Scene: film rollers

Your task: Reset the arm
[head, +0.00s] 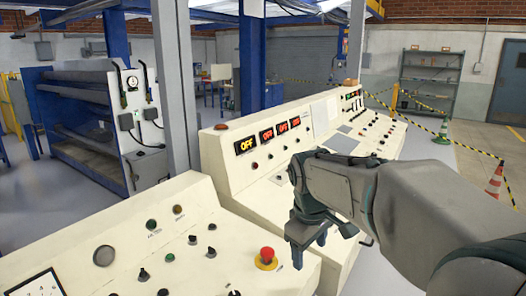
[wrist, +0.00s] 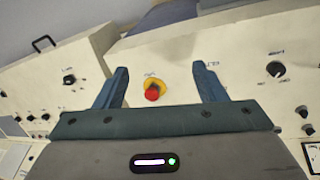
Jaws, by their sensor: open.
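My gripper (head: 311,250) is at the end of my arm, which reaches in from the right in the head view. It hangs over the near right part of the cream control console (head: 80,255). In the wrist view my gripper (wrist: 164,88) is open, its two fingers wide apart with nothing between them. A red emergency button with a yellow base (head: 266,258) is on the console, to the left of my gripper. In the wrist view the red button (wrist: 152,93) shows between the fingers, apart from both.
A second console section (head: 215,150) with several lit OFF displays (head: 245,145) stands behind my gripper. A blue-framed roller machine (head: 80,120) is at the left. A traffic cone (head: 494,180), barrier tape and a grey shelf (head: 430,82) are at the right. Floor there is partly clear.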

